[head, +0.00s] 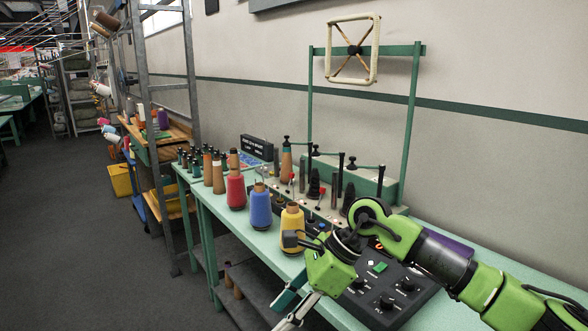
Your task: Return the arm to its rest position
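My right arm, green with dark joints, reaches in from the lower right over the green table (490,247). Its gripper (287,311) points down and left at the table's front edge, near the bottom of the head view. The fingers are partly cut off by the picture edge, so I cannot tell whether they are open or shut. I see nothing held between them. My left gripper is not in view.
Yellow (292,228), blue (260,207) and red (235,191) yarn cones stand close beyond the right wrist. A black control panel (385,300) lies under the forearm. A green frame (410,130) with a square yarn holder (353,50) rises behind.

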